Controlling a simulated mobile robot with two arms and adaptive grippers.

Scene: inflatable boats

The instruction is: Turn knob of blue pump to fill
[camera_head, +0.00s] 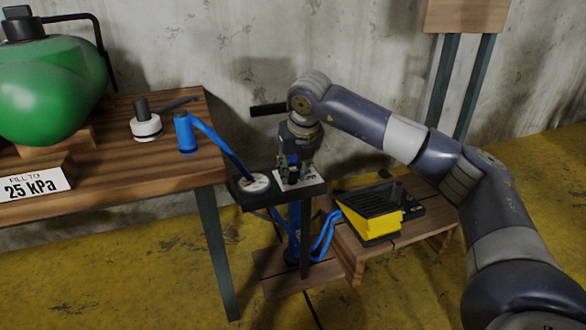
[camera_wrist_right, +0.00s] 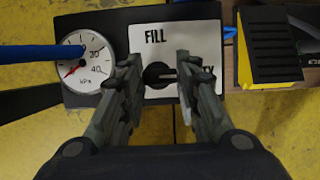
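The blue pump (camera_head: 294,232) stands on a low wooden base, with a black top plate (camera_head: 252,201) that bears a gauge and a white label. The black knob (camera_wrist_right: 158,75) sits on the white label (camera_wrist_right: 200,40), below the word FILL. Its pointer points right, toward a word mostly hidden by a finger. My right gripper (camera_head: 293,168) is above the plate, pointing down. In the right wrist view its fingers (camera_wrist_right: 161,84) are apart, one on each side of the knob; I cannot tell whether they touch it. My left gripper is in neither view.
The round gauge (camera_wrist_right: 82,59) has its red needle near the low end. A blue hose (camera_head: 219,145) runs to a blue fitting (camera_head: 186,134) on the wooden table (camera_head: 120,175), beside a green inflatable (camera_head: 50,90). A black and yellow pedal (camera_head: 372,221) sits right of the pump.

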